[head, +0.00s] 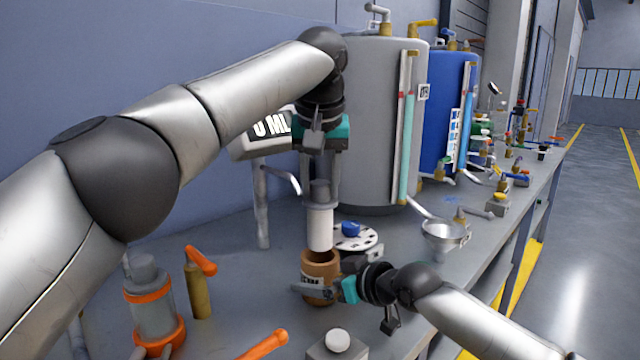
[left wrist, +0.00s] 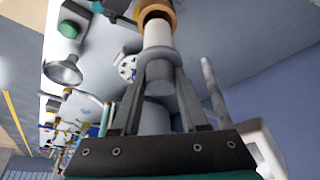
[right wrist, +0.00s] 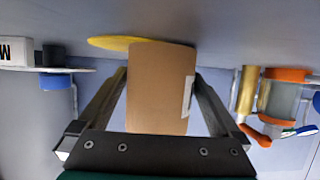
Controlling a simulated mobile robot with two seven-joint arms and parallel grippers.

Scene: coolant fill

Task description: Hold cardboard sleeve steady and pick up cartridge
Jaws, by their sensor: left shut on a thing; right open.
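The cartridge (head: 320,229) is a white cylinder with a grey top, upright over the brown cardboard sleeve (head: 320,266). My left gripper (head: 321,192) is shut on its grey top; this grip also shows in the left wrist view (left wrist: 158,76). The cartridge's lower end is at the sleeve's mouth; I cannot tell whether it is still slightly inside. The sleeve stands upright on the bench with a white label. My right gripper (head: 332,277) is open, low down, with one finger on each side of the sleeve, which fills the middle of the right wrist view (right wrist: 160,90).
A white perforated disc (head: 356,239) with a blue knob lies just behind the sleeve. A metal funnel (head: 445,238) stands to the right. A grey tank (head: 380,130) rises behind. An orange-banded jar (head: 152,300) and a brass cylinder (head: 197,290) stand at left.

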